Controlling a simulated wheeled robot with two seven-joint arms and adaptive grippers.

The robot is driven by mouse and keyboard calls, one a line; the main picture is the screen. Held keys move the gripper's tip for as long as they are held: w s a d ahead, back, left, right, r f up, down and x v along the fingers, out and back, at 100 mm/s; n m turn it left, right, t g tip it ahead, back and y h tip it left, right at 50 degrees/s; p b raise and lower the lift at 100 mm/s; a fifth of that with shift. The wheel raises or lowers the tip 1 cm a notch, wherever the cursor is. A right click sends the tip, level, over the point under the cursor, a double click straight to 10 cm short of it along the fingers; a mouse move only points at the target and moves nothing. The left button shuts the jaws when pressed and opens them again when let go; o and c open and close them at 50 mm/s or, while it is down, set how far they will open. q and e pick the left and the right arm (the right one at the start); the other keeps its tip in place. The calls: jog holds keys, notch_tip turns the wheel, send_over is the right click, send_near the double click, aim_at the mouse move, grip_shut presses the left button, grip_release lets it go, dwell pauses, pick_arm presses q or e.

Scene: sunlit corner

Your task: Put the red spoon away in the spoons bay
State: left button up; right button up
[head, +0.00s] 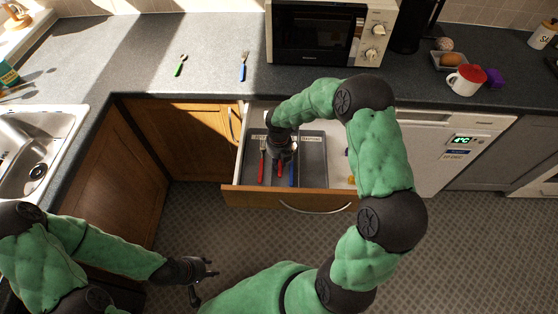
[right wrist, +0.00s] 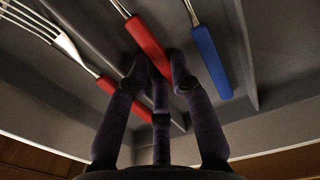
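The drawer tray (head: 314,160) is open below the counter, with labels too small to read. My right gripper (head: 280,157) is down in the tray. A red-handled utensil (right wrist: 148,45) lies between its fingers (right wrist: 158,65); its head is out of frame, so I cannot tell if it is the red spoon or is gripped. A red-handled fork (right wrist: 65,45) lies left of a divider. A blue-handled utensil (right wrist: 211,62) lies to the right of the middle red one, in the same bay. My left gripper (head: 203,280) is open and empty, low over the floor.
A green utensil (head: 180,66) and a blue fork (head: 244,66) lie on the counter. A microwave (head: 320,35) stands behind the drawer. The drawer front (head: 252,196) and tray walls bound the right gripper.

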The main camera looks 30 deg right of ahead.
jog(key=shift+o, duration=0.4)
notch_tip(320, 180, up, 13)
jog(key=p, duration=0.4)
jog(key=shift+f, duration=0.15)
